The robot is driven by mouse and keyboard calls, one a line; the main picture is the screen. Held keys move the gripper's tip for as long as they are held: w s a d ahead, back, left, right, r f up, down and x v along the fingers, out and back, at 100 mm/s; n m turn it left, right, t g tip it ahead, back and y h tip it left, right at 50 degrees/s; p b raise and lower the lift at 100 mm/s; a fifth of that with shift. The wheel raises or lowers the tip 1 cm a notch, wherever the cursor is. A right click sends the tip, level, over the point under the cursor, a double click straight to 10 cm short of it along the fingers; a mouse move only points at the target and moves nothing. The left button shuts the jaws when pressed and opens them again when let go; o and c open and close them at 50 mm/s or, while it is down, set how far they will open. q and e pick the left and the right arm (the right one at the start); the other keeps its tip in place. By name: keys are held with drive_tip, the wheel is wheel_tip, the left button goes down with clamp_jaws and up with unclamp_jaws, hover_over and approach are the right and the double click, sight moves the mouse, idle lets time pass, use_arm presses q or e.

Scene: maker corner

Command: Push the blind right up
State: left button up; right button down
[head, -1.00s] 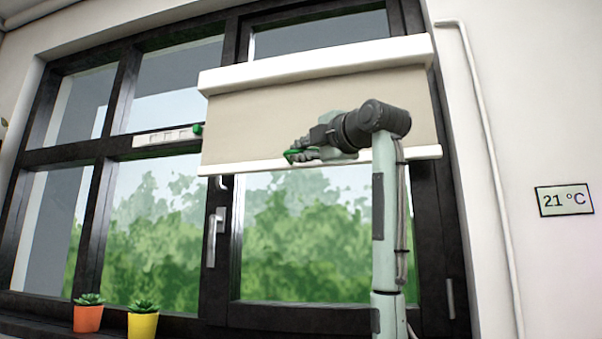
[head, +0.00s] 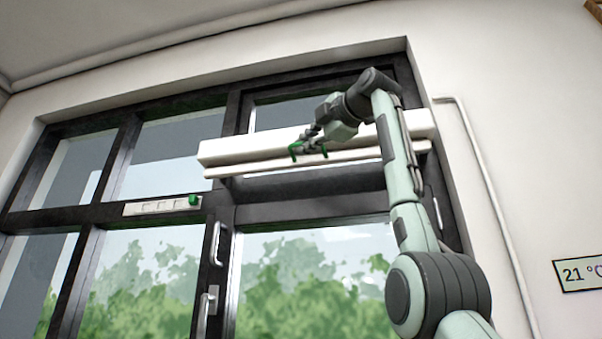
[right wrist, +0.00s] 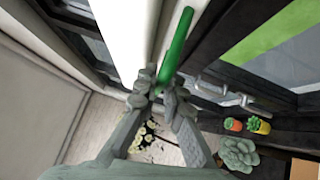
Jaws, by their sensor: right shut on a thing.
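The blind's white top case (head: 225,152) spans the upper part of the right window. Its white bottom bar (head: 250,167) lies close under the case, and no beige cloth shows between them in the head view. My right gripper (head: 309,150) is at the front of the bar, shut on the green handle (head: 293,152). In the right wrist view the green handle (right wrist: 177,45) runs up from between the fingertips (right wrist: 161,92), beside a long white bar. The fingers partly hide the handle. My left gripper is not in view.
A white strip with a green knob (head: 194,200) sits on the window frame to the left. Window handles (head: 207,305) are below the blind. A temperature display (head: 582,274) hangs on the right wall. Potted plants (right wrist: 232,125) show in the right wrist view.

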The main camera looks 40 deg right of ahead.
drive_tip(key=c, duration=2)
unclamp_jaws()
drive_tip(key=shift+s+r, duration=0.15)
drive_tip(key=shift+r, duration=0.2)
drive_tip(key=shift+c, duration=0.2)
drive_tip(key=o, duration=0.4)
drive_tip(key=shift+f, duration=0.1)
drive_tip(key=s, duration=0.4)
drive_tip(key=s+f, duration=0.1)
drive_tip(key=s, duration=0.3)
drive_tip(key=s+a, duration=0.1)
drive_tip(key=s, duration=0.2)
drive_tip(key=shift+s+f, duration=0.25)
drive_tip(key=shift+s, duration=0.15)
drive_tip(key=shift+f, duration=0.1)
